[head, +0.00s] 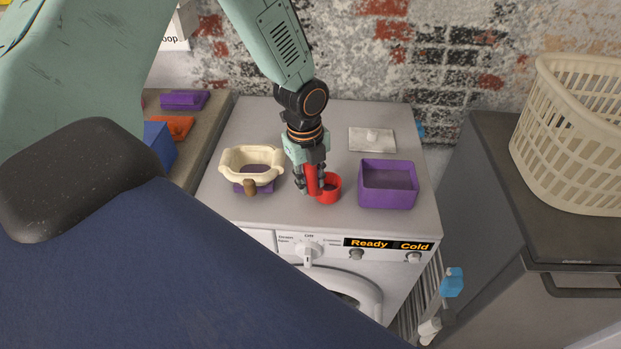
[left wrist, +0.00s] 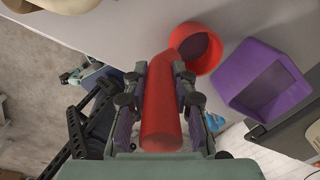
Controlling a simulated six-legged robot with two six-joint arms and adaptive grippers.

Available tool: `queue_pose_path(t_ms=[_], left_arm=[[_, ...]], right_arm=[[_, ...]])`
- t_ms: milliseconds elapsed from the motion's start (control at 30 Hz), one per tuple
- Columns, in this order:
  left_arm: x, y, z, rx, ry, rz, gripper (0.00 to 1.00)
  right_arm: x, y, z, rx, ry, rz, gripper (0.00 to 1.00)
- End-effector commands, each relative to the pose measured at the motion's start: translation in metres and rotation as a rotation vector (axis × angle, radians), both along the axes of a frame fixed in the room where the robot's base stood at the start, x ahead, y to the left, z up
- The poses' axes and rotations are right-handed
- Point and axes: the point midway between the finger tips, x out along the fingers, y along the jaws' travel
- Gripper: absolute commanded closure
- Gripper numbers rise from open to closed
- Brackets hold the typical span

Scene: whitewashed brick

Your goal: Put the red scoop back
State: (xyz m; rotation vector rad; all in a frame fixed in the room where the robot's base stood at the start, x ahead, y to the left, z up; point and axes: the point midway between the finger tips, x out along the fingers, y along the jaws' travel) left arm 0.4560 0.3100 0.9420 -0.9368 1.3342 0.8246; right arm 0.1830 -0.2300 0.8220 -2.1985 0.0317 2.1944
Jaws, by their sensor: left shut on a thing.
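The red scoop (head: 328,190) is at the top of the white washing machine (head: 345,225), its cup low and its handle upright. My left gripper (head: 312,182) is shut on the handle from above. In the left wrist view the red handle (left wrist: 160,115) lies between both fingers, with the round cup beyond it. I cannot tell whether the cup touches the machine top. An open purple box (head: 388,200) stands just right of the scoop and also shows in the left wrist view (left wrist: 262,80). My right gripper is not in view.
A cream vessel (head: 250,155) with a brown knob stands left of the scoop. A flat pale plate (head: 372,139) lies behind. A laundry basket (head: 575,140) stands on the right cabinet. Purple and orange trays (head: 184,99) sit on the left counter. The machine's front strip is clear.

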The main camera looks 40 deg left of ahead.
Motion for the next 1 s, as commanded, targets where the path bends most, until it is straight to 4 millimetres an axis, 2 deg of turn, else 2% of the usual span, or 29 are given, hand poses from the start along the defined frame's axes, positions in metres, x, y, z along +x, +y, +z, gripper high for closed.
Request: queue_pose_path(t_ms=[267, 300, 533, 833, 1000], left_arm=[[0.0, 0.0, -0.001, 0.0, -0.001, 0.001, 1.0], [0.0, 0.0, -0.001, 0.0, 0.0, 0.001, 0.71], [0.0, 0.0, -0.001, 0.0, 0.0, 0.001, 0.51], [0.0, 0.0, 0.001, 0.0, 0.0, 0.001, 0.51], [0.0, 0.001, 0.019, -0.001, -0.003, 0.003, 0.51]], right_arm=[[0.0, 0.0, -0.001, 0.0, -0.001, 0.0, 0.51], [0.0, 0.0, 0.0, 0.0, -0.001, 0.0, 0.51], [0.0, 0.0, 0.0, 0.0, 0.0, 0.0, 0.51], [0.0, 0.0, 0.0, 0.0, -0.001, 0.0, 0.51], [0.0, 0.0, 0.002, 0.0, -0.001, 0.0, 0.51]])
